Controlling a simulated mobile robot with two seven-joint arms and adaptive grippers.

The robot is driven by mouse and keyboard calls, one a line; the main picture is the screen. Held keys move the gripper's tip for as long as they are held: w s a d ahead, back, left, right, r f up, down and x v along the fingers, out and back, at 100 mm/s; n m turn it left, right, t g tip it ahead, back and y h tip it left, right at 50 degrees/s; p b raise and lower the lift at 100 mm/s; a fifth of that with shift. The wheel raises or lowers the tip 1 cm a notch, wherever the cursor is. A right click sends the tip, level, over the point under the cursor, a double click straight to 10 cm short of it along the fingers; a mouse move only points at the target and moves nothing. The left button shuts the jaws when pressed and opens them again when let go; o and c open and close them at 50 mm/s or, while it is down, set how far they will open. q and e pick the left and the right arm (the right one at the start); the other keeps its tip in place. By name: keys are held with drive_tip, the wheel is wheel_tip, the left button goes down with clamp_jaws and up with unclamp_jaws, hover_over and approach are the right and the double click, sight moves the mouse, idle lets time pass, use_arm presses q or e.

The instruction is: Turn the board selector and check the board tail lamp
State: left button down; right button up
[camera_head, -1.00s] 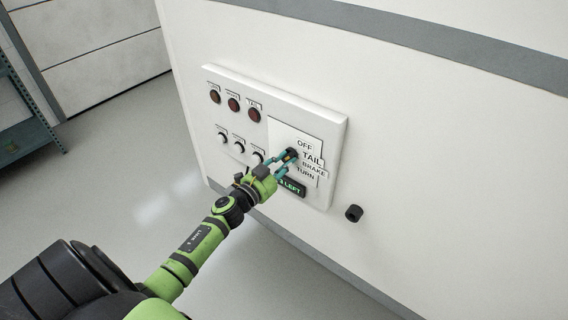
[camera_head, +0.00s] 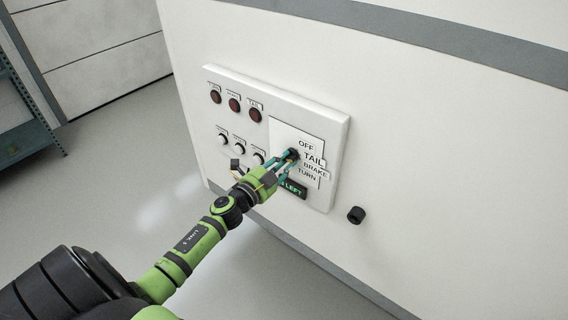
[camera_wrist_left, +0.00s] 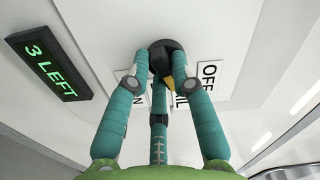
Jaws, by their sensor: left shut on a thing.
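The board (camera_head: 339,130) is a white panel on the white wall. Its selector is a dark round knob (camera_head: 292,154) beside the labels OFF, TAIL, BRAKE and TURN. My left gripper (camera_head: 287,158) is shut on the knob. In the left wrist view the knob (camera_wrist_left: 168,50) sits between the teal fingers, with a yellow pointer on it. The fingers hide part of the labels. The lamp labelled TAIL (camera_head: 254,115) is the rightmost of three dark red, unlit lamps at the top left of the board. My right gripper is not in view.
A green lit display reading "3 LEFT" (camera_wrist_left: 47,63) is beside the knob, partly covered by my gripper in the head view. Small black knobs (camera_head: 240,147) are below the lamps. A black round peg (camera_head: 356,215) sticks out of the wall at right. A shelf (camera_head: 22,140) stands far left.

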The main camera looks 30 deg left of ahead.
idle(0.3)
use_arm(q)
drive_tip(key=c, duration=1.1)
unclamp_jaws()
drive_tip(key=shift+o, duration=0.2)
drive_tip(key=s, duration=1.2)
drive_tip(key=shift+a, duration=0.45)
